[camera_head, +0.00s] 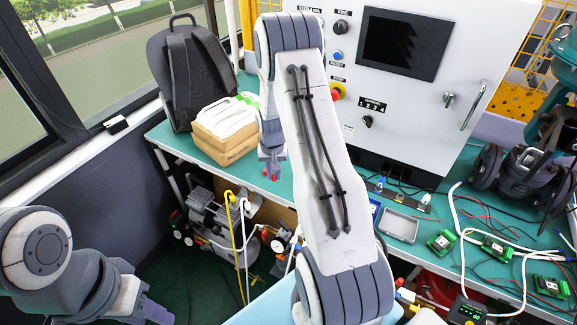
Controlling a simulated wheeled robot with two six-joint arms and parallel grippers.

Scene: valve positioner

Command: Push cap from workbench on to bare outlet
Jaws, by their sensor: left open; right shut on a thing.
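My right arm rises through the middle of the view and bends down to my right gripper (271,164), over the left part of the green workbench (180,143). It is shut on a small red thing (266,173), probably the cap; the fingers hide most of it. I cannot tell whether it touches the bench. My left gripper (154,313) is low at the left, open, near the bottom edge and far from the bench top. I cannot pick out the bare outlet for certain; my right arm hides part of the bench.
A cardboard box (222,146) with white items and a dark backpack (190,75) stand left of my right gripper. A white control cabinet (428,100) stands behind. A compressor (207,218) with hoses sits under the bench. Green circuit boards (494,247) and cables crowd the right.

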